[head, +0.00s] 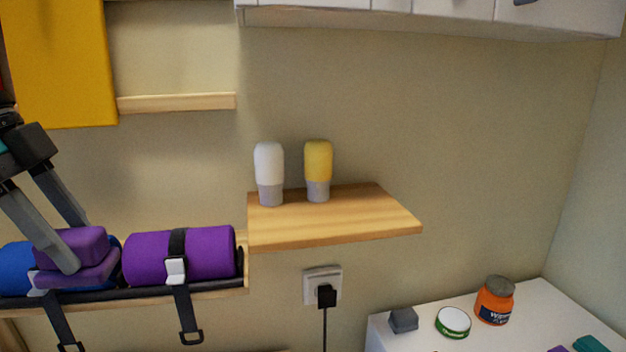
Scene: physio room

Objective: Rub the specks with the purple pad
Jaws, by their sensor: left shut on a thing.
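My left gripper (74,248) comes in from the left edge and is shut on the purple pad (90,242). One grey finger lies across the pad's near side; the other goes down behind it. The pad is in front of or on the strapped rolls on the left shelf; I cannot tell whether it touches them. I make out no specks in this view. My right gripper is not in view.
Beside the pad lie a purple roll (210,252) with a black strap and a blue roll (14,268). A wooden shelf (350,222) holds a white bottle (268,162) and a yellow bottle (318,160). An orange jar (494,303) stands on the white top (545,298).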

